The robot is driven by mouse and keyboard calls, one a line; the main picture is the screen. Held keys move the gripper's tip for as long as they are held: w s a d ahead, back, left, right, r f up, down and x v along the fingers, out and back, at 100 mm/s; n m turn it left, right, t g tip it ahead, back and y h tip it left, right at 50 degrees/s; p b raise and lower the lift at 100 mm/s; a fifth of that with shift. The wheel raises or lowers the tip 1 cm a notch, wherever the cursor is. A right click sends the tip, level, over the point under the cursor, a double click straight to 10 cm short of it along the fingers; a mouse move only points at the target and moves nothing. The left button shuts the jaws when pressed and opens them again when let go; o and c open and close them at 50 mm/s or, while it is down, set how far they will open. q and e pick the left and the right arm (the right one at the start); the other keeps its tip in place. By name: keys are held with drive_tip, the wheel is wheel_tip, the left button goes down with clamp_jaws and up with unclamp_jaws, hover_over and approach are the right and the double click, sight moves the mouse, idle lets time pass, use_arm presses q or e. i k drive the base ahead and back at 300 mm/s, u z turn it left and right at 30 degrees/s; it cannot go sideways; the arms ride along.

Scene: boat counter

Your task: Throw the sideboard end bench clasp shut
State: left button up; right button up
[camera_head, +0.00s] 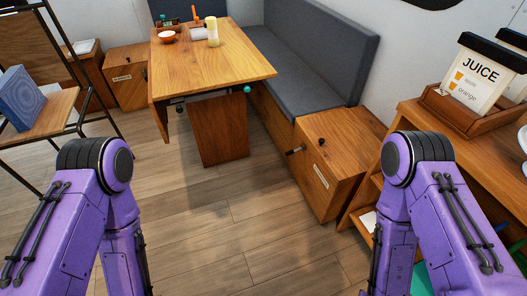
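The bench has a wooden end box (345,150) beside the sideboard, at the right of the middle. A small dark clasp-like fitting (296,151) sticks out from the upper left of the box's front face. A pale plate (321,176) is on the same face, and a small dark knob (322,141) is near the top edge. The fitting is too small to tell whether it is open or shut. My purple arms come in from the lower left and lower right. Both grippers are out of view below the frame.
A wooden table (215,60) with a bowl (167,36) and yellow-topped shaker (212,32) stands left of the grey bench cushion (310,60). Floor before the bench end is clear.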

sight(288, 153)
drive_tip(key=u, duration=1.65)
drive_tip(key=i, duration=2.1)
drive_tip(key=z, duration=3.35)
drive_tip(key=i, duration=0.5)
drive_tip(key=z, duration=0.1)
